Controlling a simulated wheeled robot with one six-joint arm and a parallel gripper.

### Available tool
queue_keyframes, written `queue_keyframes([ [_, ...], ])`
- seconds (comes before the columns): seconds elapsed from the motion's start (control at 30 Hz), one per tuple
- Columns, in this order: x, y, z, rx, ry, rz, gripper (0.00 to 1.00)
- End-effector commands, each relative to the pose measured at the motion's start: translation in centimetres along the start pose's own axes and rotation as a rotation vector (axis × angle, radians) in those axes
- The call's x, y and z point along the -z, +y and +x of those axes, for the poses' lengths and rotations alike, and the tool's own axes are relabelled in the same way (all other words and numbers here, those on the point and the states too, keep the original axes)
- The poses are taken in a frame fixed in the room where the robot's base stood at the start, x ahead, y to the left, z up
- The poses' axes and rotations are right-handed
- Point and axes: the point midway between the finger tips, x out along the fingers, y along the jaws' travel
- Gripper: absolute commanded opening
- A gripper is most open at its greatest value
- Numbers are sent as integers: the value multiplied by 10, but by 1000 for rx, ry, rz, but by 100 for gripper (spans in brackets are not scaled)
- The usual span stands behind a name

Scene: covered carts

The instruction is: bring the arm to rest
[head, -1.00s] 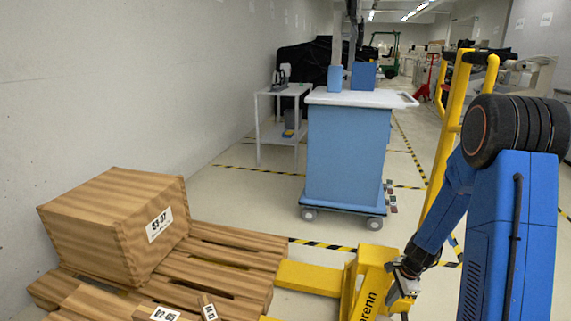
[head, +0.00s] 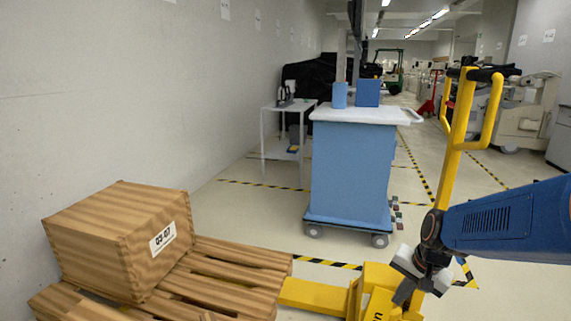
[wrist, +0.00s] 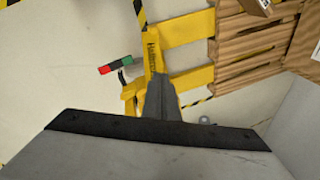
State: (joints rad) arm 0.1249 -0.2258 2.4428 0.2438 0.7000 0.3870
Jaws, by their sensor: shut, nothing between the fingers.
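My gripper (head: 402,295) hangs at the lower right in the head view, in front of the yellow pallet truck, with its fingers pointing down. It is shut and empty. My blue arm comes in from the right edge. In the wrist view my closed dark fingers (wrist: 161,88) show at the centre, over the truck's yellow body and touching nothing that I can make out.
The yellow pallet truck (head: 453,170) stands close behind my gripper, its forks toward a wooden pallet (head: 240,255) with a wooden crate (head: 120,240). A blue covered cart (head: 350,170) stands at centre, a grey shelf cart (head: 290,107) behind it. Free floor lies left of the cart.

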Motion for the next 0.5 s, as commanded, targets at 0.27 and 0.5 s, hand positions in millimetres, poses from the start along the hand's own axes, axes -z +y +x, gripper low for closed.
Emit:
queue_keyframes([
  [0.27, -44, 12, -55, 0, 61, -245, 0],
  [0.5, -80, 32, -92, -18, 115, -446, 0],
])
